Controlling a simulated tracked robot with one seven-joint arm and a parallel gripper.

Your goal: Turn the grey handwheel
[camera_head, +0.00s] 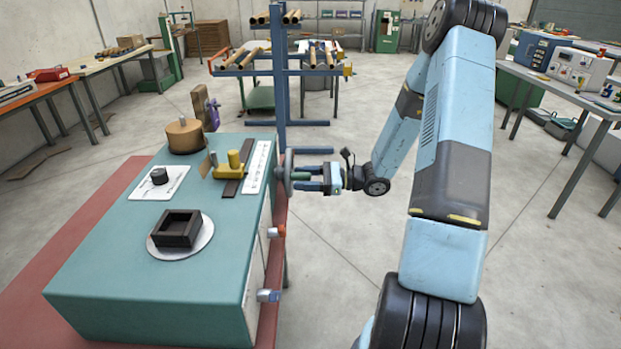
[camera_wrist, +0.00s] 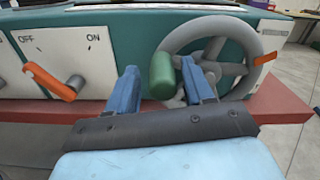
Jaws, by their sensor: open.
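The grey handwheel (camera_wrist: 237,77) is upright on the front face of the green cabinet, in the right half of the wrist view. It has spokes, an orange mark at its right rim and a green crank handle (camera_wrist: 161,75) at its left rim. In the head view the wheel (camera_head: 287,174) shows nearly edge-on at the cabinet's right side. My gripper (camera_wrist: 165,83) is open, with one blue finger on each side of the green handle. I cannot tell whether either finger touches it. In the head view my gripper (camera_head: 305,178) reaches the wheel from the right.
An orange lever (camera_wrist: 52,84) by an OFF/ON plate sits left of the wheel. The green cabinet top (camera_head: 130,280) carries a dark square box (camera_head: 178,229), a wooden cylinder (camera_head: 184,136) and a yellow part (camera_head: 236,163). A blue post (camera_head: 280,80) stands behind. Floor right of the cabinet is clear.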

